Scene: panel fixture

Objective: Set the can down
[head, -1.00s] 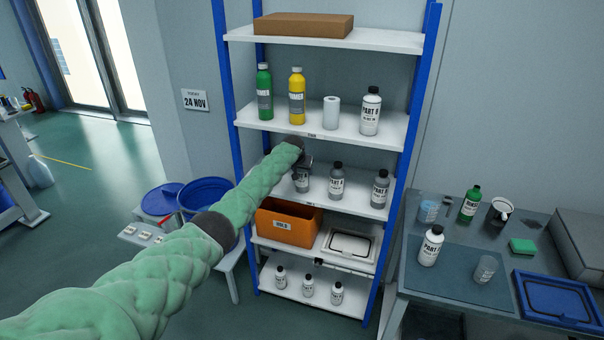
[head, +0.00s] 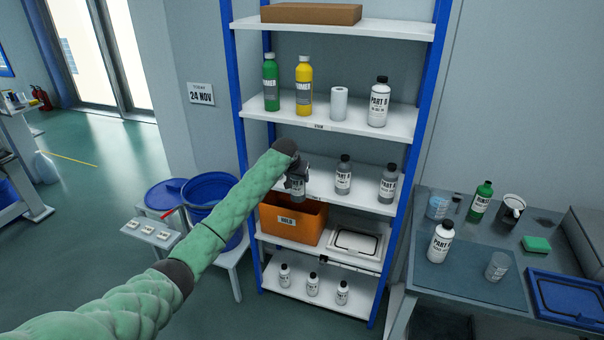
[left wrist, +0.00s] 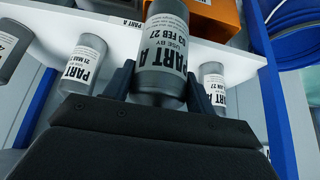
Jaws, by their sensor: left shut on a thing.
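My left gripper (head: 296,178) is shut on a grey can (left wrist: 163,65), its label reading PART A with a FEB 27 date. In the head view the held can (head: 298,190) is partly covered by the gripper and overlaps the front edge of the middle shelf (head: 325,191). It looks nearer to me than the shelf cans; I cannot tell whether it touches the shelf. Two similar grey cans, one (head: 343,176) and another (head: 388,184), stand to its right. The left wrist view shows one more PART A can (left wrist: 213,82) on the held can's other side. My right gripper is not in view.
An orange box (head: 283,221) and a white framed tray (head: 354,243) sit one shelf below. Green (head: 271,82) and yellow (head: 304,87) bottles stand above. A blue tub (head: 208,198) is left of the rack; a cluttered bench (head: 465,284) is at right.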

